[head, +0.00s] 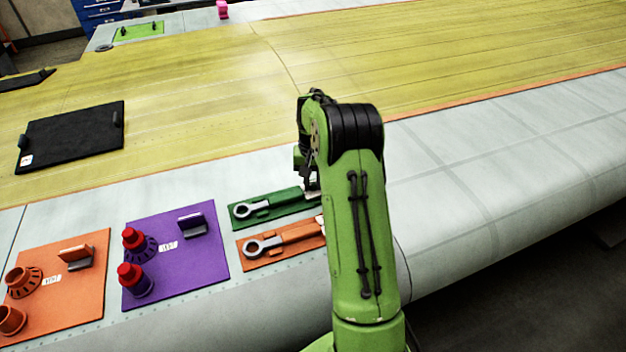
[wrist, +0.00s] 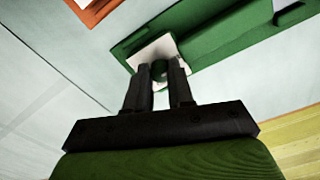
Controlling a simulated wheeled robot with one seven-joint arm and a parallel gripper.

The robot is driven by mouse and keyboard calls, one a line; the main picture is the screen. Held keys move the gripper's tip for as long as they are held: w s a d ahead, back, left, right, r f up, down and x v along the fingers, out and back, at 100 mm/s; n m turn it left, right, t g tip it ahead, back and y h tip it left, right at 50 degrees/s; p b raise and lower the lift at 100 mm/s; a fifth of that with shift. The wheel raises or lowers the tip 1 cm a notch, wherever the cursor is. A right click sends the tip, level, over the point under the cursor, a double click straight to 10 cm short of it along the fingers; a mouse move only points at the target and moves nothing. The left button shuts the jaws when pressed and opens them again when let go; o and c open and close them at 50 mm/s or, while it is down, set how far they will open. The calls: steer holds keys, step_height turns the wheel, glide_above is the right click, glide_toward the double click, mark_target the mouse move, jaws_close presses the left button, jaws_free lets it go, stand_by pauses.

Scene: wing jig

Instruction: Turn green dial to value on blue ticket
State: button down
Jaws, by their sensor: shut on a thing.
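A green board (head: 270,208) lies on the pale grey wing skin, with a grey wrench (head: 243,210) on it. At the right end of this board is a white dial face (head: 311,194), partly hidden behind my gripper (head: 311,184). In the wrist view the white dial face (wrist: 152,50) sits on the green board (wrist: 215,40). A small dark green dial knob (wrist: 159,69) lies between the fingertips of my gripper (wrist: 159,75). The gripper is shut on this knob. The marks on the dial face cannot be read. I see no blue ticket in either view.
An orange board with a wrench (head: 280,243) lies just in front of the green one. A purple board (head: 205,225) with red-topped pieces and an orange board (head: 85,305) with cups are at left. A black board (head: 70,140) lies on the yellow skin.

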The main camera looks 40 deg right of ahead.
mark_target(313, 184)
steer(key=c, duration=1)
jaws_free()
steer(key=shift+o, duration=0.2)
step_height(313, 184, up, 16)
steer(key=p, duration=0.1)
